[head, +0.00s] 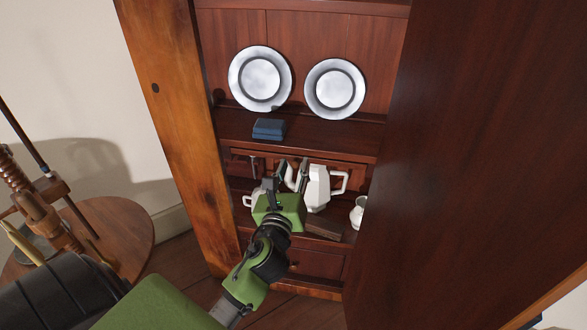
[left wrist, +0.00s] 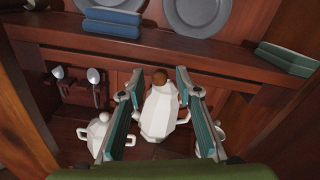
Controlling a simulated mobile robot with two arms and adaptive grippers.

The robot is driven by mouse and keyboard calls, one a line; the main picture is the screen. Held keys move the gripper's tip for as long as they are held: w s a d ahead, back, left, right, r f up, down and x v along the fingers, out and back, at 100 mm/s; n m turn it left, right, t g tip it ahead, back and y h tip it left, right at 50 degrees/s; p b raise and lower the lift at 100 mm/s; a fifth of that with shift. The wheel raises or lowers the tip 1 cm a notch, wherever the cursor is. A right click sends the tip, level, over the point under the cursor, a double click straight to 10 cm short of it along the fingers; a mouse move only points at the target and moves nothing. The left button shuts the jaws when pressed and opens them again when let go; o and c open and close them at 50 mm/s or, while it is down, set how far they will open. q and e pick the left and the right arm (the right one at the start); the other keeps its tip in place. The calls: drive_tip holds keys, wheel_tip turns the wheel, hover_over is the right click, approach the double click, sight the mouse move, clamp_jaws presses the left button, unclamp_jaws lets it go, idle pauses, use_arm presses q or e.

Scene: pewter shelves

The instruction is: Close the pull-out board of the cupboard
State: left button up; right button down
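The cupboard (head: 160,130) is reddish wood with an open front. At mid-height a dark wooden board (head: 340,138) spans it like a shelf; it also crosses the left wrist view (left wrist: 190,50). It looks like the pull-out board, but I cannot tell how far out it stands. My left gripper (head: 288,168) is open and empty, just below this board's front edge. In the left wrist view its fingers (left wrist: 158,78) stand apart, with a white pot (left wrist: 160,110) behind them, seemingly untouched. My right gripper is not in view.
Two pewter plates (head: 260,79) stand above the board, and a blue box (head: 269,129) lies on it. White pots and jugs (head: 318,188) and a brown block (head: 323,228) are on the lower shelf. A large dark panel (head: 470,150) fills the right. A round table (head: 120,225) stands left.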

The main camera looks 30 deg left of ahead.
use_arm(q)
drive_tip(key=shift+s, duration=0.1)
drive_tip(key=v, duration=1.1)
drive_tip(key=shift+s+d, duration=0.2)
drive_tip(key=shift+s, duration=0.15)
drive_tip(key=shift+f, duration=0.1)
